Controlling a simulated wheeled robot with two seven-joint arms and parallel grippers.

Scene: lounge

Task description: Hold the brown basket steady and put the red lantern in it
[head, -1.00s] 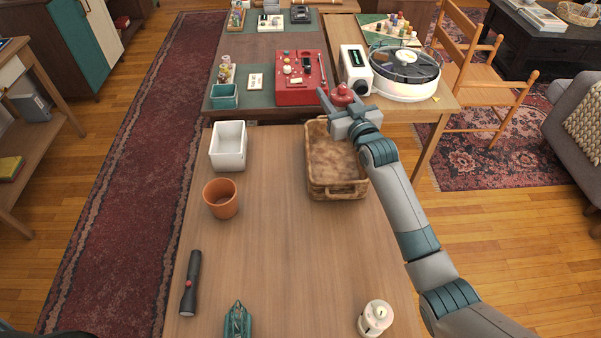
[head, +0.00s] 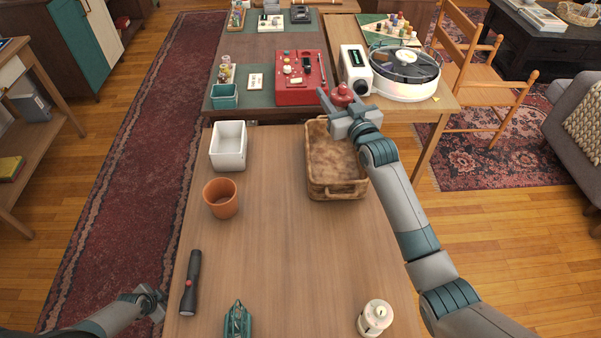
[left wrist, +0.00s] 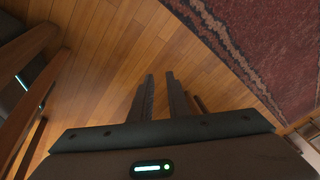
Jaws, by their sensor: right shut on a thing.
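The brown basket (head: 337,190) is a woven rectangular tray on the wooden table, right of the middle; its inside looks empty. The red lantern (head: 342,94) is just past the basket's far end. My right gripper (head: 340,97) is shut on it, with a finger on each side; the gripper partly hides the lantern and the basket's far right corner. My left gripper (head: 154,298) is low at the left, beside the table's left edge and far from the basket. In the left wrist view its two fingers (left wrist: 161,92) are apart with nothing between them, above the floor.
On the table are a white bin (head: 228,146), a terracotta pot (head: 220,198), a flashlight (head: 191,283), a teal iron (head: 237,320) and a white lantern (head: 375,318). The table's middle is clear.

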